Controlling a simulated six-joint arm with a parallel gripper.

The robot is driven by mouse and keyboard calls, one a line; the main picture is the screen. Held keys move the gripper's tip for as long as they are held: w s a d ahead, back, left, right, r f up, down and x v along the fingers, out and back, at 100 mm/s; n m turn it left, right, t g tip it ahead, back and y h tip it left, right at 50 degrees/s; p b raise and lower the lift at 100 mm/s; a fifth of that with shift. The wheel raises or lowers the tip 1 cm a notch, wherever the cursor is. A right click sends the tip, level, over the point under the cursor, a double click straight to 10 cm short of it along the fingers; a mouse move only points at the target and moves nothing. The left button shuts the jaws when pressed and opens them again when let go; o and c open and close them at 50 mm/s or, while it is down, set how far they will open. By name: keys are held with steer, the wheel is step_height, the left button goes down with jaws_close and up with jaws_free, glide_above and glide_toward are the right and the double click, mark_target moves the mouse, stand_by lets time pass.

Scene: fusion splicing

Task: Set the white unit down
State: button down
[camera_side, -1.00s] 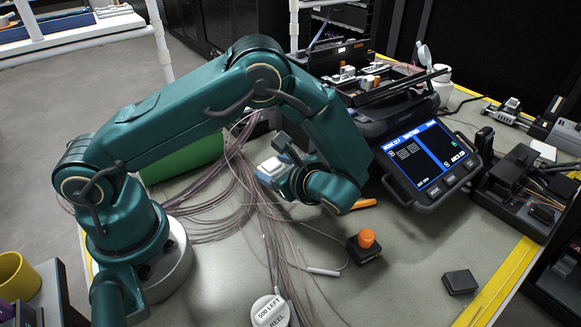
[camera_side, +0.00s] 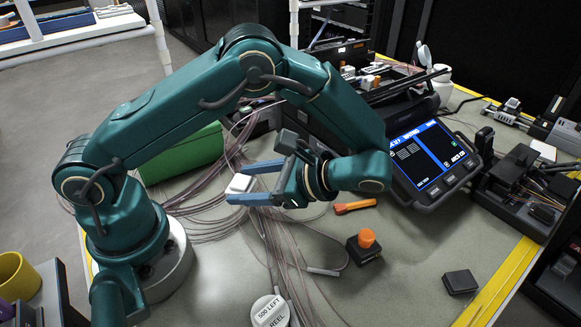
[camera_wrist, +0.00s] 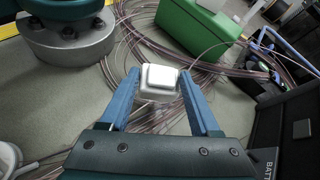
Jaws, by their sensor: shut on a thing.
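The white unit (camera_side: 241,184) is a small block with a raised top. It sits between the blue fingertips of my gripper (camera_side: 243,183), which is shut on it, left of the middle of the bench. In the wrist view the white unit (camera_wrist: 159,80) is between the two finger ends of my gripper (camera_wrist: 158,78), with thin cables behind and below it. I cannot tell whether its underside touches the cables or the bench.
A green box (camera_side: 185,155) stands behind the unit. Loose cables (camera_side: 205,215) spread around it. The splicer with a lit screen (camera_side: 430,155) is right.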

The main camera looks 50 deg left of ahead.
steer(key=s+d+n+g+h, duration=0.1)
steer(key=d+n+g+h, duration=0.1)
steer(key=s+d+n+g+h, duration=0.1)
steer(key=s+d+n+h, duration=0.1)
steer(key=n, duration=0.1)
steer(key=s+d+n+g+h, duration=0.2)
steer(key=shift+s+f+n+g, duration=0.15)
steer(key=shift+f+n+g, duration=0.15)
steer(key=shift+f+n, duration=0.1)
steer(key=d+n+h, duration=0.2)
steer(key=h, duration=0.1)
steer(key=d+r+n+h, duration=0.1)
steer(key=d+n+h, duration=0.1)
steer(key=n, duration=0.1)
steer(key=d+n+h, duration=0.2)
steer(key=h, duration=0.1)
steer(key=shift+d+r+n+h, duration=0.2)
steer(key=shift+r+n+h, duration=0.1)
steer(key=shift+r, duration=0.05)
steer(key=w+d+r+n+t+h, duration=0.1)
steer(key=w+r+n+t+h, duration=0.4)
steer(key=w+n+t+h, duration=0.55)
steer(key=n+y, duration=0.2)
glide_above(356, 312)
step_height(356, 312, down, 6)
steer(key=shift+f, duration=2.25)
steer(key=shift+c, duration=0.6)
jaws_free()
